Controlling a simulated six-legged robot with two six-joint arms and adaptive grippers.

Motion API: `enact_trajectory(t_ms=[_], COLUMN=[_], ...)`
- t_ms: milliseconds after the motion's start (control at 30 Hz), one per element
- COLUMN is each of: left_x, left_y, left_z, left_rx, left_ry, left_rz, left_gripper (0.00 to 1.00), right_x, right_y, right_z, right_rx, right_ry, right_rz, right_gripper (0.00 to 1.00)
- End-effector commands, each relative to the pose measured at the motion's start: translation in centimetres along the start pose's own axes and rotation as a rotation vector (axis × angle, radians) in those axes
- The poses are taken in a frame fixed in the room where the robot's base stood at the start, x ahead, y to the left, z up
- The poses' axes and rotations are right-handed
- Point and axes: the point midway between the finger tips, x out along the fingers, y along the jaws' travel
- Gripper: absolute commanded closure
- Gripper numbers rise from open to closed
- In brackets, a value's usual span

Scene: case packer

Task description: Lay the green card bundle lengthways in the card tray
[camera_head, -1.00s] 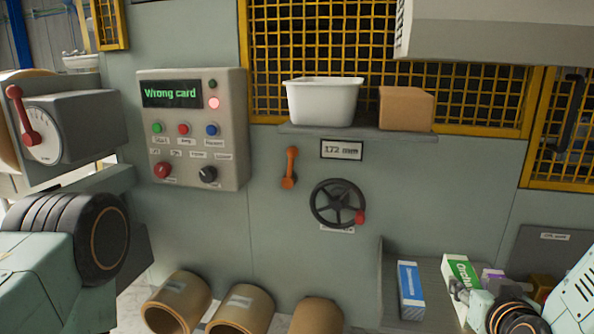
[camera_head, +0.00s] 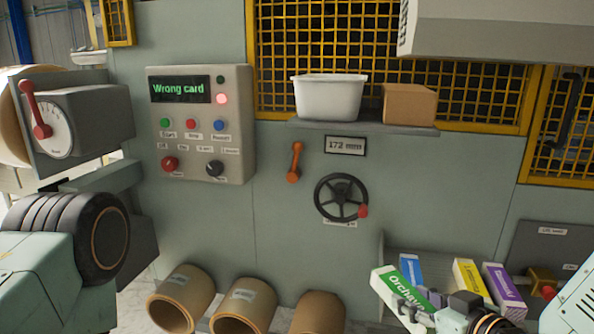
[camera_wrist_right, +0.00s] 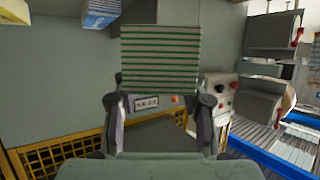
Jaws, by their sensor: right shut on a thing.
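The green card bundle (camera_head: 392,284), white with a green band and lettering, is held tilted in front of the rack at the lower right. My right gripper (camera_head: 432,303) is shut on it. In the right wrist view the bundle's striped edge (camera_wrist_right: 160,62) stands out beyond the two dark fingers of the right gripper (camera_wrist_right: 162,112). I cannot make out for sure which surface is the card tray. My left gripper is not in view; only part of my left arm shows at the left edge.
A blue bundle (camera_head: 411,268), a yellow one (camera_head: 470,282) and a purple one (camera_head: 503,290) stand close by. The panel (camera_head: 198,122) reads "Wrong card" with a red lamp lit. A handwheel (camera_head: 341,198) and an orange lever (camera_head: 295,162) stick out of the wall.

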Motion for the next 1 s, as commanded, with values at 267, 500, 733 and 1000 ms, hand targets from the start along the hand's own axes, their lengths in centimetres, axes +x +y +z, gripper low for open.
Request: enact_trajectory(t_ms=[267, 500, 733, 1000], left_x=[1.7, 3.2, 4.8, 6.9], left_y=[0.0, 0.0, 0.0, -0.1], left_z=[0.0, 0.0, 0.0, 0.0], left_rx=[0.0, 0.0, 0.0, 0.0], left_ry=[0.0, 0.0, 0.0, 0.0], left_rz=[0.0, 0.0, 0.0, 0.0], left_gripper=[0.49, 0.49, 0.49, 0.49], right_x=[-0.6, -1.6, -2.2, -2.0], right_y=[-4.1, -5.8, -6.1, -5.3], right_z=[3.0, 6.1, 9.2, 11.7], right_rx=[-0.111, -0.189, -0.236, -0.234], right_ry=[0.003, 0.003, 0.002, 0.004], right_rz=[-0.279, -0.462, -0.575, -0.574], right_gripper=[0.95, 0.95, 0.95, 0.95])
